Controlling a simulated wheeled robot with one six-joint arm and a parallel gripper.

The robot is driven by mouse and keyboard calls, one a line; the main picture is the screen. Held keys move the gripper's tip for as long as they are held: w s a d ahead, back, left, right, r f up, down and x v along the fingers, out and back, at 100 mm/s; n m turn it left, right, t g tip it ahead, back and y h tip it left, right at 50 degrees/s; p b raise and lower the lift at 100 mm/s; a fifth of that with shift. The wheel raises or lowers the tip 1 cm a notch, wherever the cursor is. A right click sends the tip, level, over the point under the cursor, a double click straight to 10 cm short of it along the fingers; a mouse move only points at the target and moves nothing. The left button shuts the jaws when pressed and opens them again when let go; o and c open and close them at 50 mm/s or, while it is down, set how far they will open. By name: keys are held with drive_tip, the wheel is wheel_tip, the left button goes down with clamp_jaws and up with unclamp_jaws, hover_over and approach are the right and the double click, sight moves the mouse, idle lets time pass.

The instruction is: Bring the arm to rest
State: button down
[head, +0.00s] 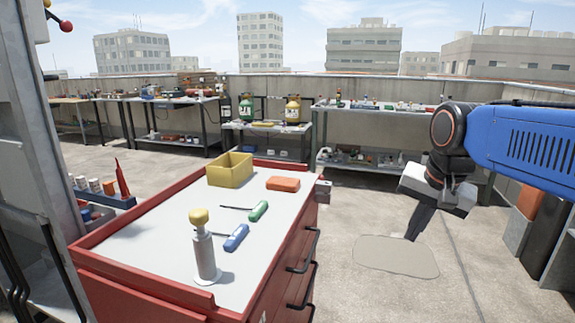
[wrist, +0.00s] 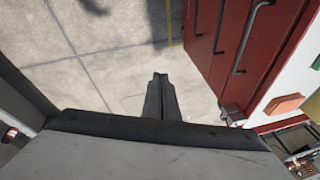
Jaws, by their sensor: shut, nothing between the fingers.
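My arm reaches in from the right in the head view, with my gripper (head: 417,222) hanging down over open floor, right of the red tool cabinet (head: 250,283). In the wrist view my gripper (wrist: 159,76) shows its fingers together, with nothing between them. The cabinet's red front with dark handles also shows in the wrist view (wrist: 222,55), to the right of the fingers and apart from them.
Cluttered benches (head: 375,112) line the back wall. Floor between is clear.

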drive_tip(key=s+d+f+n+t, duration=0.1)
drive_tip(key=s+f+n, duration=0.5)
drive_tip(key=s+f, duration=0.7)
drive_tip(key=shift+s+d+f+n, duration=0.3)
drive_tip(key=shift+s+d+f, duration=0.05)
drive_tip(key=shift+s, duration=0.65)
